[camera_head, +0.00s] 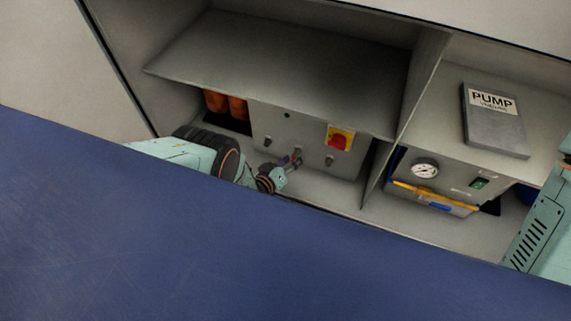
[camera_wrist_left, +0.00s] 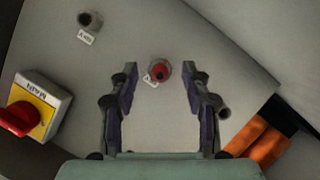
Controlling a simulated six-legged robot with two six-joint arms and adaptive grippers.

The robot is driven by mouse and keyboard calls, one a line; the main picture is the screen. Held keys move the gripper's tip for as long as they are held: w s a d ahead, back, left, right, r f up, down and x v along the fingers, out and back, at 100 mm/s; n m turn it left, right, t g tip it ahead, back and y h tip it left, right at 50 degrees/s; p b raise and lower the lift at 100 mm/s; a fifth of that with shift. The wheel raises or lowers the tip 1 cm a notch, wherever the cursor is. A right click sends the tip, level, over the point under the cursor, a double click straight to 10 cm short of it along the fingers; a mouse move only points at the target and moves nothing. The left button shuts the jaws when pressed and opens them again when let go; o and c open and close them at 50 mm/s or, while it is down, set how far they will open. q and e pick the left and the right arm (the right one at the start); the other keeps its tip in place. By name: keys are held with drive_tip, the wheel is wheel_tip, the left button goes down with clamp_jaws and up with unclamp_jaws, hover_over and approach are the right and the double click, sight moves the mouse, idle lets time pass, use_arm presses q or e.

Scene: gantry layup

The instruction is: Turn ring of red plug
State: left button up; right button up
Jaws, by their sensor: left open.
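The red plug (camera_wrist_left: 160,72) sits on a grey panel, with a small white label beside it. In the left wrist view it lies between and just beyond the tips of my left gripper (camera_wrist_left: 160,82), which is open and empty. In the head view my left gripper (camera_head: 292,162) reaches to the front of the grey panel box (camera_head: 305,135) and largely hides the plug. My right gripper is not in view.
A red rotary switch on a yellow plate (camera_head: 340,139) is on the same panel, with a grey socket (camera_wrist_left: 90,20) nearby. A pump unit with a gauge (camera_head: 424,168) and a grey PUMP manual (camera_head: 494,120) are at right. A blue surface (camera_head: 180,240) lies in front.

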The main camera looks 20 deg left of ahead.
use_arm(q)
drive_tip(key=v, duration=0.7)
idle(0.6)
drive_tip(key=shift+r, duration=0.1)
